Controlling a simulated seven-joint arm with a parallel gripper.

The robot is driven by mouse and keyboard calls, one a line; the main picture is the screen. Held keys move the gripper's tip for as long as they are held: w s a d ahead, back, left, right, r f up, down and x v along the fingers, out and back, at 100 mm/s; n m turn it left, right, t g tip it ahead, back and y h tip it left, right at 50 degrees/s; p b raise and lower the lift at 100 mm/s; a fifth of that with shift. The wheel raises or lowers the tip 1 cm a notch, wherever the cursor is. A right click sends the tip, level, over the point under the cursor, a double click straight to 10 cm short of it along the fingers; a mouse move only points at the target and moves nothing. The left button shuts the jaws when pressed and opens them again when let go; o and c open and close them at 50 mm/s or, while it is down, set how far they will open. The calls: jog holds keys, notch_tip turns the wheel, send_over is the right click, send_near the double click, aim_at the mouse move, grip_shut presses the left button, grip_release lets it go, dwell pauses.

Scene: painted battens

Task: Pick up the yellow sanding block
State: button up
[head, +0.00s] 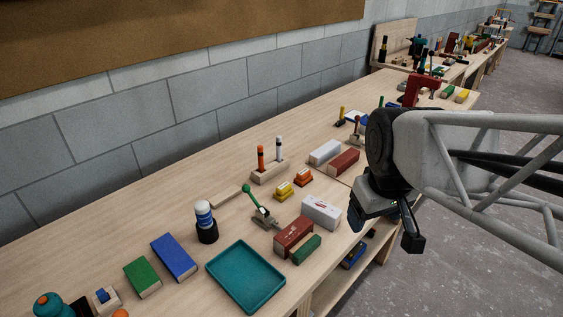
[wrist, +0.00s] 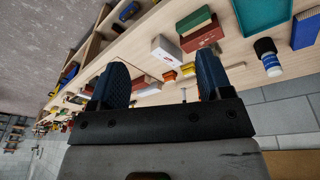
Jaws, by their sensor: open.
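A small stepped yellow block (head: 283,190), which looks like the yellow sanding block, sits on the wooden bench near the middle of the head view. A similar orange block (head: 303,177) stands close to its right. In the wrist view the yellow block (wrist: 169,76) shows between the fingers, farther off, with the orange block (wrist: 188,69) beside it. My gripper (head: 386,226) is open and empty, past the bench's front edge, to the right of the yellow block and apart from it. It also shows in the wrist view (wrist: 161,75) with its two blue pads spread.
A white box (head: 321,212), a red-brown block (head: 294,236) and a green block (head: 306,249) stand in front of the yellow block. A green-handled clamp (head: 262,213) is to its left. A wooden holder (head: 268,171) with two upright pens is behind. A teal tray (head: 246,300) lies nearer.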

jog(key=w+a+f+n, duration=0.1)
jog(key=w+a+n, duration=0.2)
jog(key=w+n, duration=0.5)
jog(key=n+g, duration=0.2)
jog(key=n, duration=1.3)
send_over(284, 185)
jog(key=f, duration=1.6)
jog(key=shift+s+d+f, duration=0.15)
jog(key=shift+s+f, duration=0.05)
jog(key=shift+s, duration=0.15)
jog(key=shift+w+a+f+n, duration=0.2)
jog(key=shift+w+f+n, duration=0.1)
jog(key=shift+n, duration=0.1)
jog(key=shift+f, duration=1.3)
jog(key=shift+f, duration=2.6)
